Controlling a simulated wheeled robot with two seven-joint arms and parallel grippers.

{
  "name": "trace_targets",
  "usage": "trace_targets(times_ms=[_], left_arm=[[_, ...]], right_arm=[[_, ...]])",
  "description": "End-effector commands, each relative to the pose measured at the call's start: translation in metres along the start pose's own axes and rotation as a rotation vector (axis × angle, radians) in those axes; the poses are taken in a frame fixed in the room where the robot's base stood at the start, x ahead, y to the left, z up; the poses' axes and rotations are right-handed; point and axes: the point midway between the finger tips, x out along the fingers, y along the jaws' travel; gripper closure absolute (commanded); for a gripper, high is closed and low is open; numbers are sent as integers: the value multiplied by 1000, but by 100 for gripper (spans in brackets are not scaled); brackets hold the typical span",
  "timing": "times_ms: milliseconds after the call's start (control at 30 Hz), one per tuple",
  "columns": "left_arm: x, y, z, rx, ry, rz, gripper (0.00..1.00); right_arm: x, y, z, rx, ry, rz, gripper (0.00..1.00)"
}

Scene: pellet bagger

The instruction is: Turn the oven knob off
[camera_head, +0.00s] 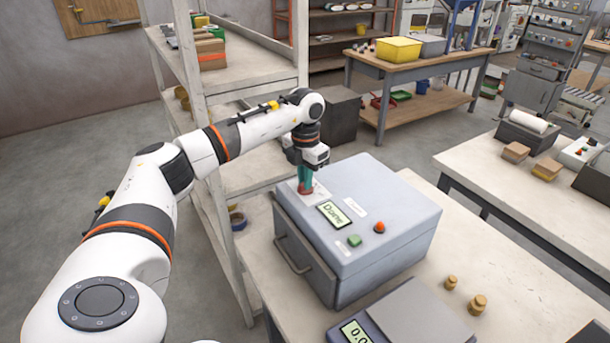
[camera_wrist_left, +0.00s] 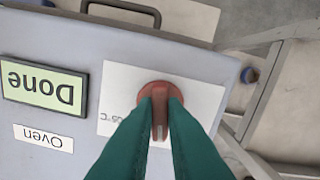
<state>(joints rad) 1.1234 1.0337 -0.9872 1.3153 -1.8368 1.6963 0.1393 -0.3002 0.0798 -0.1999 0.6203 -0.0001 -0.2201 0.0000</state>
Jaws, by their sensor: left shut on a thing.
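The oven (camera_head: 385,215) is a grey-blue box on the workbench, with a front handle (camera_head: 292,247) and a display (camera_head: 333,214) reading "Done". Its red knob (camera_head: 305,188) sits on a white label on the top face. In the left wrist view the red knob (camera_wrist_left: 160,95) has a raised grip bar, and the display (camera_wrist_left: 42,88) and an "Oven" label (camera_wrist_left: 43,138) lie to its left. My left gripper (camera_head: 305,180) points down onto the knob, its green fingers shut on the knob's bar. Part of the dial label is hidden by the fingers. My right gripper is not in view.
A green button (camera_head: 354,240) and a red button (camera_head: 379,227) are on the oven top. A scale (camera_head: 415,318) and two small brass weights (camera_head: 477,305) stand on the bench in front. A shelf rack (camera_head: 205,130) stands close behind my left arm.

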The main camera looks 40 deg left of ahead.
Motion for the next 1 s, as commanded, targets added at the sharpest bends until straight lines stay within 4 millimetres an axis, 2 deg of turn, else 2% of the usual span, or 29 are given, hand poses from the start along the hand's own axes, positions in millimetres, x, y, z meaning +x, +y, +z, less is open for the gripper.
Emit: trace_targets(times_ms=[600, 1000], left_arm=[[-3, 0, -1, -568, 5, 1, 100], [-2, -1, -1, -792, 6, 1, 100]], right_arm=[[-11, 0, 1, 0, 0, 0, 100], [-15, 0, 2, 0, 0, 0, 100]])
